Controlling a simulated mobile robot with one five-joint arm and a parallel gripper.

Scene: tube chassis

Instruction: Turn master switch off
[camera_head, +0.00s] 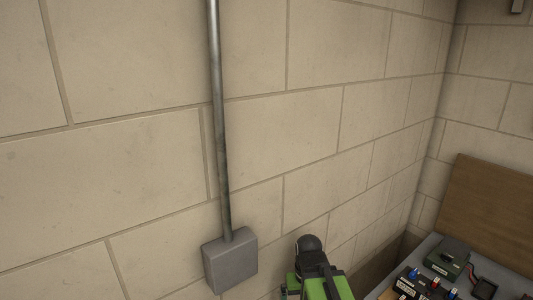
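I cannot make out a master switch for certain in the head view. A dark block with red and blue posts and a white label (406,286) sits on the grey worktop at the lower right. Behind it is a dark green box-shaped device (447,257). A small black part (484,289) to the right is cut by the bottom edge, so its kind is unclear. The fingertips of my gripper do not show. A green and black part at the bottom centre may be my arm.
A metal conduit (217,120) runs down the beige block wall (130,160) into a grey box (230,262). The grey worktop (388,292) stands in the right corner, with a brown wooden board (490,208) behind it. Red and black leads lie near the green device.

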